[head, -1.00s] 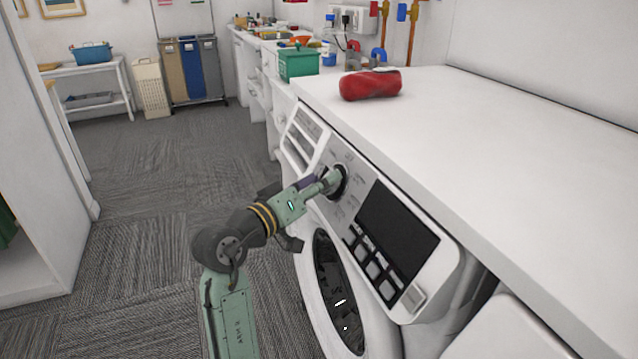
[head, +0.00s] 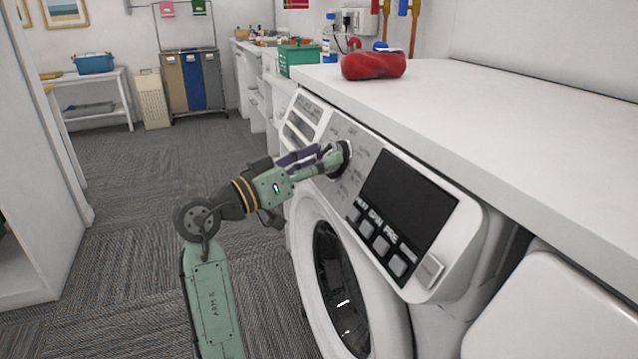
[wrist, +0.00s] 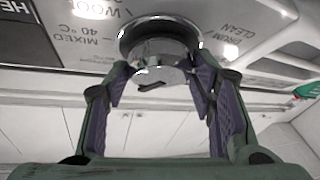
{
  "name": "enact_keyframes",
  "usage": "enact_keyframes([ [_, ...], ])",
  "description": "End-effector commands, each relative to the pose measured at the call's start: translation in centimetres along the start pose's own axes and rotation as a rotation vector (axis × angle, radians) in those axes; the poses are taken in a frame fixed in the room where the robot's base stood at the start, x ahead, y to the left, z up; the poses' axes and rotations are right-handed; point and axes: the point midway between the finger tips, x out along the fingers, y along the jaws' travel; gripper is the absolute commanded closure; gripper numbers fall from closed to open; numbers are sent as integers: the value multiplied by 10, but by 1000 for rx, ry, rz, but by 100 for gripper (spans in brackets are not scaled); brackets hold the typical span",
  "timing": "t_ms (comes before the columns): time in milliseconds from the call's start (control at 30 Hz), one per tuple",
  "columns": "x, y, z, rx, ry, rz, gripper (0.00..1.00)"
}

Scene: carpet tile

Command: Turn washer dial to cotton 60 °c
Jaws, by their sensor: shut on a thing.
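The washer (head: 425,278) stands under a white countertop, its slanted control panel facing my arm. The round chrome dial (head: 346,150) is on the panel, left of a dark display. My gripper (head: 328,162) reaches it from the left and is shut on it. In the wrist view the purple-padded fingers (wrist: 160,85) sit on either side of the dial (wrist: 160,40). Printed labels around it read "WOOL", "MIXED 40 °C" and "DRUM CLEAN", upside down. The dial's pointer and the cotton 60 °C label cannot be made out.
Below the display (head: 408,203) is a row of buttons (head: 381,244). A red rolled item (head: 374,66) lies on the countertop (head: 510,130) above the panel. A green bin (head: 299,58) stands on the further counter. The carpet (head: 130,215) to the left is clear.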

Motion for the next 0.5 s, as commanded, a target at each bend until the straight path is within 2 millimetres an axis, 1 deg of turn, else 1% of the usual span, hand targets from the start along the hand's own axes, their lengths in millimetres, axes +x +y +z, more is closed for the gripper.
enact_keyframes([
  [33,0,-3,7,31,2,25,77],
  [300,0,-4,4,176,10,134,77],
  [500,0,-4,2,239,13,184,77],
])
